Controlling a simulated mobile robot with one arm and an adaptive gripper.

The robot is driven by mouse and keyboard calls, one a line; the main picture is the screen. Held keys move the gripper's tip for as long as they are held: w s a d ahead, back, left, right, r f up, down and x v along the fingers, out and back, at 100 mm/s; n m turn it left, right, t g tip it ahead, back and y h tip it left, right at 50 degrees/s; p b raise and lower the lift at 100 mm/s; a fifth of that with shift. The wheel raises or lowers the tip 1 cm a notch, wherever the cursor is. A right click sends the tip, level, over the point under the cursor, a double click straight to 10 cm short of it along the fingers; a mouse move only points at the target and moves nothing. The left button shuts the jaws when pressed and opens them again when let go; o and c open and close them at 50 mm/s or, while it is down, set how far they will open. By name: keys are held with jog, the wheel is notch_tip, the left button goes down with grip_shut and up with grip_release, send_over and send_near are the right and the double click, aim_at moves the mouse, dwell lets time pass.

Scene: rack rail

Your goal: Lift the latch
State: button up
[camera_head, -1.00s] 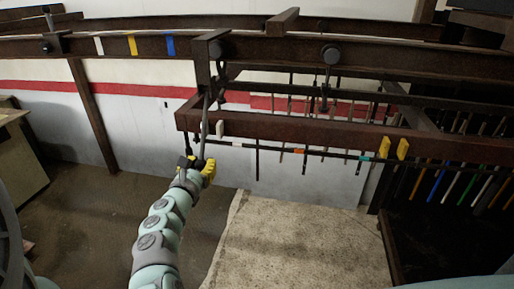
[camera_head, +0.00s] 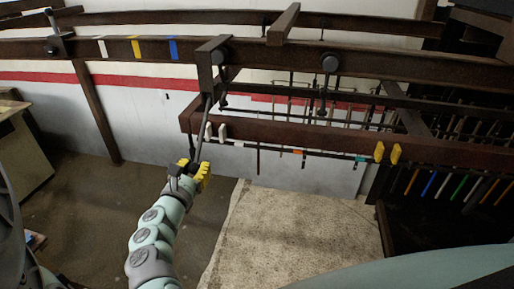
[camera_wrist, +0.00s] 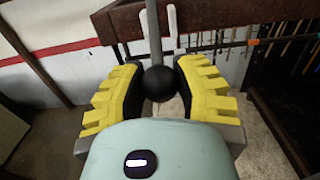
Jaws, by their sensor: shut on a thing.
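The latch shows as a grey rod (camera_head: 203,125) hanging from a bracket on the upper rail, its lower part slanting left. In the wrist view the rod (camera_wrist: 153,35) ends in a black ball (camera_wrist: 158,84). My gripper (camera_wrist: 158,82) has its yellow ridged fingers on both sides of the ball and is shut on it. In the head view my gripper (camera_head: 190,170) is at the rod's lower end, below the rusty beam. The ball is hidden there.
The upper rail (camera_head: 120,47) carries white, yellow and blue marks. The lower beam (camera_head: 300,138) has white and yellow tabs and a thin bar with several hanging rods. A wooden desk (camera_head: 18,150) stands left. The floor below my gripper is clear.

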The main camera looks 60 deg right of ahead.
jog(key=shift+s+a+r+p, duration=0.15)
jog(key=shift+a+r+p, duration=0.2)
jog(key=shift+r+p, duration=0.25)
jog(key=shift+s+a+r+p, duration=0.1)
jog(key=shift+a+r+p, duration=0.25)
jog(key=shift+r+p, duration=0.2)
jog(key=shift+o, duration=0.4)
jog(key=shift+s+a+r+p, duration=0.3)
jog(key=shift+a+r+p, duration=0.2)
jog(key=shift+r, duration=0.3)
jog(key=o, duration=1)
jog(key=shift+a, duration=0.1)
jog(key=v, duration=0.7)
